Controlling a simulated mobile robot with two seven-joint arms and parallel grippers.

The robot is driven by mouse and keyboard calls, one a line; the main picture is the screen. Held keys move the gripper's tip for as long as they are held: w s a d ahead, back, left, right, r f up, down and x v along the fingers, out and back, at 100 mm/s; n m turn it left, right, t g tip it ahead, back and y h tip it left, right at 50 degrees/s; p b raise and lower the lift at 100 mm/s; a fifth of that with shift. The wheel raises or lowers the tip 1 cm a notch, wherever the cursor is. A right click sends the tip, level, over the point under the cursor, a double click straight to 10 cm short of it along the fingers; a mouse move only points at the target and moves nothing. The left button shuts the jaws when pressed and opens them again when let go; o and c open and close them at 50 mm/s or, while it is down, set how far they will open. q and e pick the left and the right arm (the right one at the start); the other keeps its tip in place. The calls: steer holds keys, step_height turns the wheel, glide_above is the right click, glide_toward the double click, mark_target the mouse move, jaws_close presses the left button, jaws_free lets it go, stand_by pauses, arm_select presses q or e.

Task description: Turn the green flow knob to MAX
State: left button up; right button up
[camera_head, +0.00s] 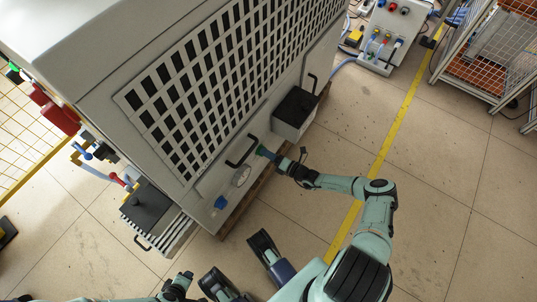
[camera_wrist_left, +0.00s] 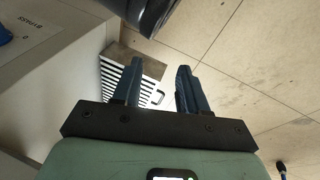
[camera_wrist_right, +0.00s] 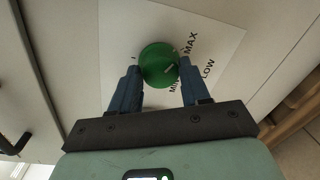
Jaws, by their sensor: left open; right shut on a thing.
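The green flow knob (camera_wrist_right: 158,65) sits on a white label with MIN, MAX and a partly hidden word ending in LOW. A short pale mark on the knob's face lies on its right side, toward the lettering between MIN and MAX. My right gripper (camera_wrist_right: 157,76) is shut on the knob, one finger on each side. In the head view the knob (camera_head: 261,151) is a small green spot on the cabinet side, mostly covered by my right gripper (camera_head: 270,155). My left gripper (camera_wrist_left: 157,70) is open and empty, away from the knob.
The grey cabinet (camera_head: 212,195) has a black handle (camera_head: 241,151), a round gauge (camera_head: 241,176) and a blue knob (camera_head: 221,202) near the green knob. A black-topped box (camera_head: 295,108) juts out beyond. Open floor (camera_head: 420,185) lies to the right.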

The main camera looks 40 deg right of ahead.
arm_select(q)
steer(key=shift+s+a+f+g+b, duration=0.25)
steer(key=shift+s+f+b, duration=0.2)
steer(key=shift+s+f, duration=0.4)
arm_select(e)
steer(key=shift+f+m, duration=0.1)
steer(key=shift+m, duration=1.4)
arm_select(q)
steer(key=shift+w, duration=0.1)
arm_select(e)
steer(key=o, duration=1.1)
steer(key=shift+c, duration=0.2)
